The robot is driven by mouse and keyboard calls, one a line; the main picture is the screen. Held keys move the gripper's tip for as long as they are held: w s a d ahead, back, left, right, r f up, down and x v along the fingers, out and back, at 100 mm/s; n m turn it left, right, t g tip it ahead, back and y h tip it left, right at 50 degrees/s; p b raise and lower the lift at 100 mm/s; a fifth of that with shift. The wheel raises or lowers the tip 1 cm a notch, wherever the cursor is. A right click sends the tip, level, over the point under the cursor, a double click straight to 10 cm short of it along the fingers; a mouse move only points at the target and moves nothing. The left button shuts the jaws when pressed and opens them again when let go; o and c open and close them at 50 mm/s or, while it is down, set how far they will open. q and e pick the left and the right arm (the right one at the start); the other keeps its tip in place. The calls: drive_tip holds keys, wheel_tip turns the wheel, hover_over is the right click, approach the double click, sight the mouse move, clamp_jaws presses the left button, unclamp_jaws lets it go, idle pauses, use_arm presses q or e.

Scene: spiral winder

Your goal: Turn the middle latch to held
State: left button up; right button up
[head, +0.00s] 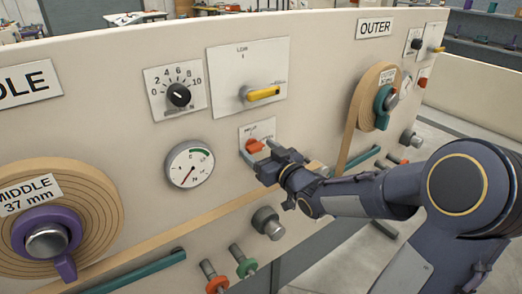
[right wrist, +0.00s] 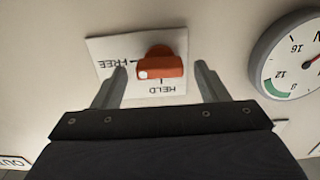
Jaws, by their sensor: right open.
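The middle latch is a small orange-red lever (head: 254,146) on a white plate (head: 246,133) in the panel's middle. In the right wrist view the lever (right wrist: 165,68) lies across the picture, with its white-dotted end toward the FREE mark (right wrist: 122,61). The HELD mark (right wrist: 161,87) is below it in that view. My right gripper (head: 259,150) is at the latch, its jaws open. In the right wrist view its two fingers (right wrist: 159,80) stand on either side of the lever, with gaps visible. My left gripper is not in view.
A round gauge (head: 189,165) is left of the latch. A yellow lever (head: 262,94) and a numbered dial (head: 178,95) are above. The middle spool (head: 100,205) with a purple knob is at lower left; the outer spool (head: 366,105) is at right. Several knobs project below.

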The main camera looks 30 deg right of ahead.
drive_tip(key=c, duration=1)
drive_tip(key=shift+f+n+b, duration=0.2)
drive_tip(key=shift+n+b, duration=0.2)
drive_tip(key=shift+b, duration=0.35)
drive_tip(key=n+b, duration=0.4)
drive_tip(key=b, duration=0.1)
drive_tip(key=n+b, duration=0.4)
drive_tip(key=b, duration=0.1)
drive_tip(key=shift+a+f, duration=0.1)
drive_tip(key=shift+a, duration=0.1)
drive_tip(key=n+b, duration=0.3)
drive_tip(key=n, duration=0.1)
drive_tip(key=shift+n, duration=0.4)
drive_tip(key=shift+n+b, duration=1.15)
drive_tip(key=shift+n, duration=1.05)
